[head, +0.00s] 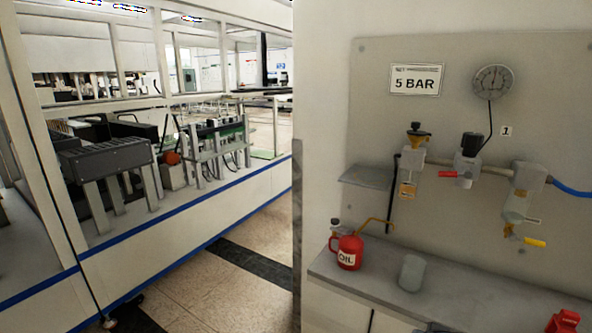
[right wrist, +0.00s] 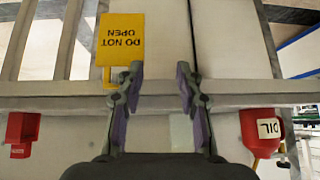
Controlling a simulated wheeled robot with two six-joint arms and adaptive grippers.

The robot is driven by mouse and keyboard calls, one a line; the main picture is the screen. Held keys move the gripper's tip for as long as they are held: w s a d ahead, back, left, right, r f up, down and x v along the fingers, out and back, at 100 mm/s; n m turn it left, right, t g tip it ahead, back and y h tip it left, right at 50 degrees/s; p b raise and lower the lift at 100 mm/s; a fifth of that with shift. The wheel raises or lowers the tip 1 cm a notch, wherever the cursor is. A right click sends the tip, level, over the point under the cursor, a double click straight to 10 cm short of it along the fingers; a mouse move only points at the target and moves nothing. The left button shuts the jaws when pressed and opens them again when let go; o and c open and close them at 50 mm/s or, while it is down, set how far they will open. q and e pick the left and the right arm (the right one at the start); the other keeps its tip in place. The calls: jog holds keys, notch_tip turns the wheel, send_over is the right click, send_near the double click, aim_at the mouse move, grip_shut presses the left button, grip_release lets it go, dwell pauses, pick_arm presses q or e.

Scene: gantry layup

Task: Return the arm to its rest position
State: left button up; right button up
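My right gripper (right wrist: 159,70) shows in the right wrist view with its two fingers spread apart and nothing between them. Beyond the fingers are a pale ledge and a wall, clear of the fingertips as far as I can tell. My left gripper is in neither view. In the head view I cannot make out either gripper clearly; a small dark shape cuts the bottom edge below the shelf.
A red oil can (head: 347,252) and a grey cup (head: 411,273) stand on the shelf (head: 470,287) under the 5 BAR panel (head: 370,100). A yellow DO NOT OPEN sign (right wrist: 122,38) appears upside down. Open floor (head: 240,290) lies left of the wall.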

jog(key=s+a+f+n+g+y, duration=0.3)
jog(key=s+f+n, duration=0.4)
jog(key=s+f, duration=0.7)
jog(key=s+d+f+g+p, duration=0.1)
jog(key=s+f+p, duration=0.1)
jog(key=f, duration=1)
jog(key=s+d+f+g+p, duration=0.1)
jog(key=s+d+f+p, duration=0.15)
jog(key=f, duration=0.95)
jog(key=s+f+p, duration=0.1)
jog(key=s+f, duration=0.4)
jog(key=s, duration=0.3)
jog(key=s+f, duration=0.5)
jog(key=s, duration=0.4)
jog(key=shift+f+m+g+p, duration=0.3)
jog(key=shift+g+p, duration=0.1)
